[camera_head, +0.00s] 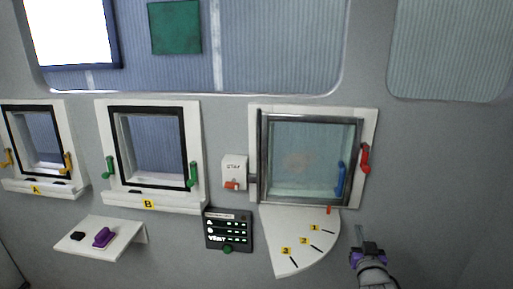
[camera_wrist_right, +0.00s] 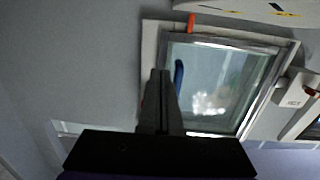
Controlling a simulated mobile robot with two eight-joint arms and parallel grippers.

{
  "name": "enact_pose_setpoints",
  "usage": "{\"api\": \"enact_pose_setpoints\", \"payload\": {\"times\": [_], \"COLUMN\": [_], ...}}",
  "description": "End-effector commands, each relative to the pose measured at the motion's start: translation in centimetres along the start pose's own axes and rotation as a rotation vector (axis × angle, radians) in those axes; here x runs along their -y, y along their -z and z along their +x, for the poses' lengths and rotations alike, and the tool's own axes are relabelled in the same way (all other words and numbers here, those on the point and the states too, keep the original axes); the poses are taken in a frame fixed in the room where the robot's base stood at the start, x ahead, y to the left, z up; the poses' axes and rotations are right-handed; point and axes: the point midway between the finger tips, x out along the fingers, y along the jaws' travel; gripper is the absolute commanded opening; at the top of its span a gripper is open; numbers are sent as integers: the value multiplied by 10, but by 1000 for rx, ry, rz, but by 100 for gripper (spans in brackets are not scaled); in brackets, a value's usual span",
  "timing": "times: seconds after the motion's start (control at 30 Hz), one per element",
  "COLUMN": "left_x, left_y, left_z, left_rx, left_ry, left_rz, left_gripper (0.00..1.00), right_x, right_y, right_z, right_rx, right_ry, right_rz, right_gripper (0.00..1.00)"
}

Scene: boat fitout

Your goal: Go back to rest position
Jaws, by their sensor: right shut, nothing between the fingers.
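My right gripper (camera_head: 360,232) shows at the lower right of the head view, pointing up, below the red-handled window and right of the white quarter-round plate. It is shut and empty, apart from everything around it. In the right wrist view its dark fingers (camera_wrist_right: 160,78) are together, with the window behind them. My left gripper is not in the head view. The window (camera_head: 305,160) has a grey frame, a blue handle (camera_head: 341,178) and a red handle (camera_head: 365,158) at its right side.
The white plate (camera_head: 290,250) has marks numbered 1 to 3. A small shelf (camera_head: 120,232) holds a purple object (camera_head: 103,237) and a black one. Windows A (camera_head: 38,140) and B (camera_head: 150,150), a STAY box (camera_head: 234,168) and a dark panel (camera_head: 228,232) line the wall.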

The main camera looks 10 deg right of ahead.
Motion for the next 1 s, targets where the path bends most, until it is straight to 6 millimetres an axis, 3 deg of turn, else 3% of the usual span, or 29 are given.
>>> {"api": "enact_pose_setpoints", "payload": {"times": [0.17,0.33,0.5,0.6,0.73,1.0], "left_x": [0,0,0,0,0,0], "left_y": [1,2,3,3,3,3], "left_z": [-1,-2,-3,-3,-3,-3], "left_rx": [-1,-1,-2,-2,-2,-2], "left_ry": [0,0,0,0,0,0], "left_rz": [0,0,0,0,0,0], "left_gripper": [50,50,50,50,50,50], "right_x": [32,63,81,86,88,88], "right_y": [-41,-103,-154,-172,-182,-184], "right_z": [-66,-164,-254,-288,-310,-313], "right_rx": [267,600,867,963,1023,1033], "right_ry": [12,78,174,217,245,248], "right_rz": [-13,-60,-117,-143,-159,-162], "right_gripper": [0,0,0,0,0,0]}}
